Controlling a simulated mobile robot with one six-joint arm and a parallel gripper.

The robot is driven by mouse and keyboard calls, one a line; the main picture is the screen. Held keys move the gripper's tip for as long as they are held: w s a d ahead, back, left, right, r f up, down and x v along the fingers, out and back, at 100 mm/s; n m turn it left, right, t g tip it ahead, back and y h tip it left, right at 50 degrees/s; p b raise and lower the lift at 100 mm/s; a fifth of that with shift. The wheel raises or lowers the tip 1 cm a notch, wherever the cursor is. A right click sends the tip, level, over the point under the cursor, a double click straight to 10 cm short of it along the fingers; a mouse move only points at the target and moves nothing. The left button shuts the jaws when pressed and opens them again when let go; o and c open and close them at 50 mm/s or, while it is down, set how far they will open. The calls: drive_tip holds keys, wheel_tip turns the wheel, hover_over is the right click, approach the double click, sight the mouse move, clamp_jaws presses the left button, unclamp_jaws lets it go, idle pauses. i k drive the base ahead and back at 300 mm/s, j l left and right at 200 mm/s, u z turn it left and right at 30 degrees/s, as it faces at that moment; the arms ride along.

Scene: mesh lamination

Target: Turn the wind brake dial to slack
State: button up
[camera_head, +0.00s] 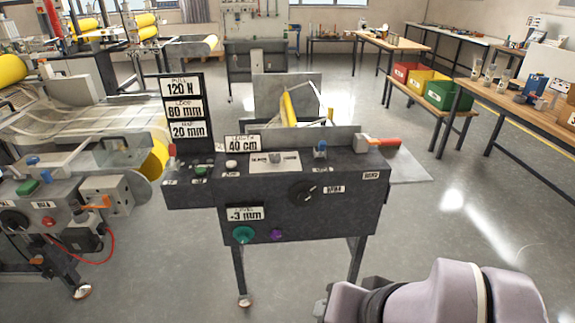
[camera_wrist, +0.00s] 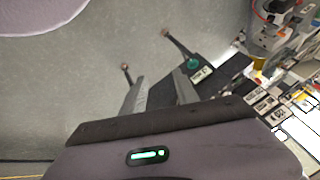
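The grey control console (camera_head: 245,205) stands in the middle of the head view. A light plate (camera_head: 262,167) on its top has a small grey knob (camera_head: 275,157), with lettering at its left that seems to read SLACK. Which way the knob points is too small to tell. A larger black dial (camera_head: 303,192) with a pale mark sits on the front face beside a label (camera_head: 334,189) that seems to read WIND. My gripper (camera_wrist: 158,78) is open and empty in the wrist view. It is apart from the console, whose teal knob (camera_wrist: 194,63) shows beyond the fingers.
A red-handled lever (camera_head: 385,142), a blue-topped control (camera_head: 320,150) and a white knob (camera_head: 231,164) stand on the console top. The roller machine (camera_head: 95,150) is close at left. A bench with colored bins (camera_head: 440,95) is at right. Open floor (camera_head: 480,210) lies right of the console.

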sight(274, 158)
drive_tip(key=i+l, duration=0.15)
drive_tip(key=i, duration=0.25)
drive_tip(key=i+l, duration=0.15)
drive_tip(key=i, duration=0.25)
drive_tip(key=i+l, duration=0.15)
drive_tip(key=i, duration=0.25)
drive_tip(key=j+u, duration=0.05)
